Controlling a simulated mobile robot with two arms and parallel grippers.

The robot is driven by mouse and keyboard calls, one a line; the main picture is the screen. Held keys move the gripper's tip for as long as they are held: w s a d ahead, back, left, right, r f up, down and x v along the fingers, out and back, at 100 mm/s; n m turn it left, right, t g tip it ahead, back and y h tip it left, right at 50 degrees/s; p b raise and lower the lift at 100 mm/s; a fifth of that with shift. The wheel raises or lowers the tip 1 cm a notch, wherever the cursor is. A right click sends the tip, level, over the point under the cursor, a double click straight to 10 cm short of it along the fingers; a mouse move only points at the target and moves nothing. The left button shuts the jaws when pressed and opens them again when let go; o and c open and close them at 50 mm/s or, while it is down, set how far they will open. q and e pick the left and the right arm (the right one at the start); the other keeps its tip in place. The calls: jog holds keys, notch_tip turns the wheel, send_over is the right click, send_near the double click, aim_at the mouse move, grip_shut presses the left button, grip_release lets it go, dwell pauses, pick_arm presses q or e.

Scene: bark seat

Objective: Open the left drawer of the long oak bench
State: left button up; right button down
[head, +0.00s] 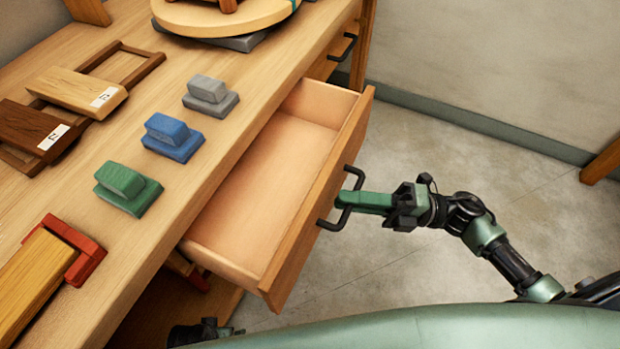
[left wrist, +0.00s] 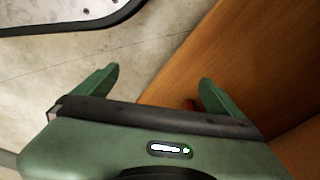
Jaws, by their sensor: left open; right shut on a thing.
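The long oak bench (head: 163,75) runs along the left of the head view. Its nearer drawer (head: 318,197) is pulled well out, and the inside looks empty. The drawer has a black bar handle (head: 329,226) on its front. My right gripper (head: 350,200) is shut on this handle, its green fingers reaching in from the right. My left gripper (left wrist: 158,80) is open and empty in the left wrist view, beside a brown wooden panel. In the head view only a dark part of the left gripper shows low down.
Green (head: 128,188), blue (head: 173,137) and grey (head: 210,95) blocks stand on the bench top near its front edge. A red clamp-like piece (head: 85,262) holds a wooden block. A farther drawer handle (head: 344,47) shows beyond. Bare floor (head: 440,140) lies right of the drawer.

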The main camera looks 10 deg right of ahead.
pick_arm(q)
jog(key=s+f, duration=0.1)
jog(key=f, duration=0.1)
jog(key=shift+s+a+f+p, duration=0.15)
jog(key=shift+s+f+p, duration=0.2)
jog(key=shift+s+p, duration=0.05)
pick_arm(e)
jog(key=s+d, duration=0.5)
jog(key=d, duration=0.2)
jog(key=shift+s+d, duration=0.25)
jog(key=c, duration=1.5)
grip_release()
jog(key=shift+o, duration=0.2)
pick_arm(q)
jog(key=shift+w+r+b, duration=0.2)
jog(key=shift+w+r, duration=0.05)
jog(key=shift+r, duration=0.3)
jog(key=shift+w+r+b, duration=0.15)
jog(key=shift+w+r, duration=0.1)
jog(key=shift+r, duration=0.3)
pick_arm(e)
jog(key=v, duration=0.7)
jog(key=shift+d+f, duration=0.15)
jog(key=shift+d, duration=0.25)
jog(key=shift+s, duration=0.1)
